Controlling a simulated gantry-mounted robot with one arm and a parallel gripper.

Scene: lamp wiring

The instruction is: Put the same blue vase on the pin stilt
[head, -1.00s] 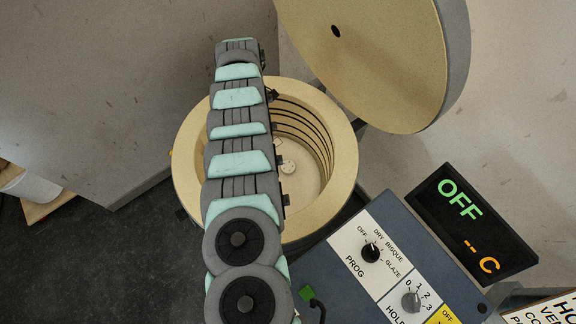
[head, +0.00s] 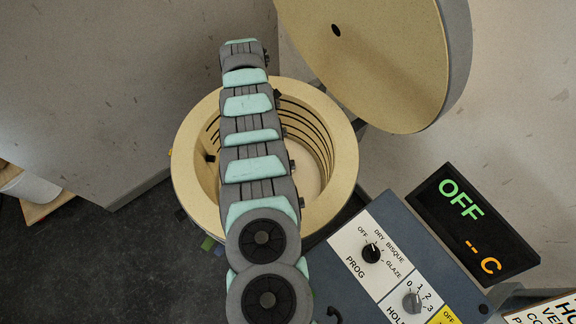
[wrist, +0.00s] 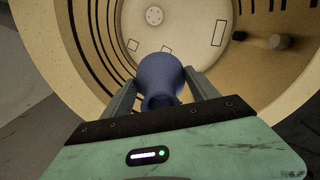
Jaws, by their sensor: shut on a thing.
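The blue vase (wrist: 162,72) is between the two fingers of my gripper (wrist: 160,86) in the wrist view, shut on it. The vase's narrower neck and open mouth point toward the wrist camera. It is over the inside of the kiln, and its height above the floor is hard to judge. A pale round disc with small dark dots (wrist: 153,15), possibly the pin stilt, lies on the kiln floor beyond the vase. In the head view my arm covers the gripper, the vase and this disc.
The round kiln (head: 343,165) stands open, with ridged inner walls. Its lid (head: 375,60) is raised at the back right.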

